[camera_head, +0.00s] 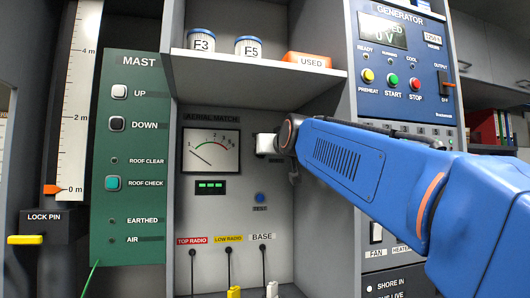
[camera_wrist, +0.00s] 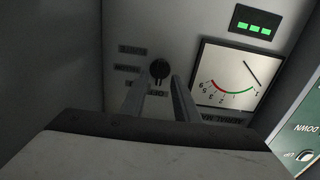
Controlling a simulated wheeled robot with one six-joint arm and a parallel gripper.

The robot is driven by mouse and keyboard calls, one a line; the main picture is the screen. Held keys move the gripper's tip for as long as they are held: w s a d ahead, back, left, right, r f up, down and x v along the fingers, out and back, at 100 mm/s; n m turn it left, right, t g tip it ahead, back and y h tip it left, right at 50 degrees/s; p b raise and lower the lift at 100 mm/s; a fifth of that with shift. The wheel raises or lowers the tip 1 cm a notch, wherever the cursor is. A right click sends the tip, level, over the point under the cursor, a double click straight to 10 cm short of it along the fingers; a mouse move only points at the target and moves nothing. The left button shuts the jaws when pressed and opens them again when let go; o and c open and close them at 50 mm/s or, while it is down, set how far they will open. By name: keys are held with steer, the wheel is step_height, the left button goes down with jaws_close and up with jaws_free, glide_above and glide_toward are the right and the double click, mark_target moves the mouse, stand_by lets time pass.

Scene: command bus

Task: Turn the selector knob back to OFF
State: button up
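In the head view my gripper (camera_head: 268,143) is at the panel right of the AERIAL MATCH meter (camera_head: 211,151) and hides the knob.
A shelf (camera_head: 262,66) with cans and an orange USED box (camera_head: 308,60) is above my gripper. A blue button (camera_head: 260,198) and plugged cables are below. The green MAST panel (camera_head: 136,200) stands left, the blue GENERATOR panel (camera_head: 402,60) right.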

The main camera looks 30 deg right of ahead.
steer(key=v, duration=1.4)
